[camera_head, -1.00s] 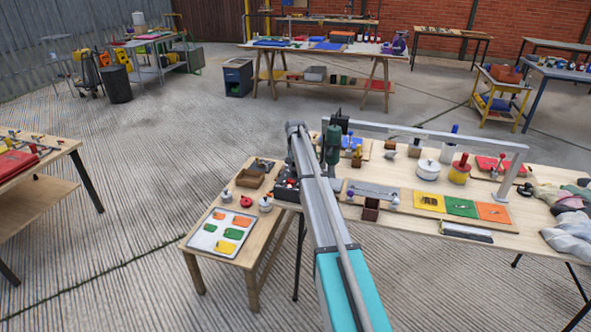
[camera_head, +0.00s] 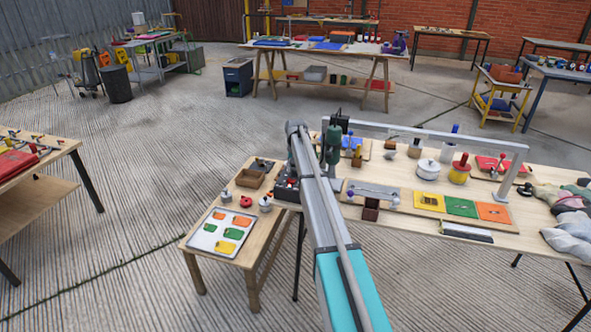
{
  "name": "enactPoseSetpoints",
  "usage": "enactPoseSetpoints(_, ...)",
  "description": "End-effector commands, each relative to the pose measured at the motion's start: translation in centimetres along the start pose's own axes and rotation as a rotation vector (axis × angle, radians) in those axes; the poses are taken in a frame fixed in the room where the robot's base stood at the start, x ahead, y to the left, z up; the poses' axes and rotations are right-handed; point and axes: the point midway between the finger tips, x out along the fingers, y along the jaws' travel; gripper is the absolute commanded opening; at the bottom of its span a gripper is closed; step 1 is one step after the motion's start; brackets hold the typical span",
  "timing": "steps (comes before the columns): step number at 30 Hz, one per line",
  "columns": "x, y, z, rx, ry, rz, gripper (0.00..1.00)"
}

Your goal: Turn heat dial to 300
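My arm (camera_head: 335,220) with its teal section crosses the middle of the view from the bottom up to an elbow at the left end of the right-hand table (camera_head: 540,240). The fingers of my gripper cannot be made out; they seem hidden behind the arm or among the dark parts beside it. I cannot pick out a heat dial or any number marks. A dark unit (camera_head: 286,190) with small details stands at the table corner just left of the arm. A dark green upright part (camera_head: 332,146) shows right of the elbow; I cannot tell what it is.
The right-hand table holds a grey frame (camera_head: 430,132), a white pot (camera_head: 428,172), a red-topped yellow container (camera_head: 459,170), and yellow, green and orange panels (camera_head: 462,207). A lower table at left carries a tray (camera_head: 206,242) of coloured pieces.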

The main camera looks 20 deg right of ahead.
Motion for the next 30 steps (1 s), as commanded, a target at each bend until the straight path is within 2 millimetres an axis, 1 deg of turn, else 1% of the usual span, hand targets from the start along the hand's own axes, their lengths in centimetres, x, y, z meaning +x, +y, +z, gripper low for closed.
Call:
enactPoseSetpoints(1, 0.00, 0.00, -0.01, 0.000, 0.000, 0.000, 0.78)
enactPoseSetpoints(2, 0.00, 0.00, -0.01, 0.000, 0.000, 0.000, 0.81)
enactPoseSetpoints(19, -0.01, 0.00, -0.05, 0.023, 0.001, 0.000, 0.81)
enactPoseSetpoints(26, -0.01, 0.00, -0.05, 0.109, 0.001, 0.000, 0.81)
enactPoseSetpoints(30, -0.02, -0.01, -0.05, 0.191, 0.001, 0.000, 0.81)
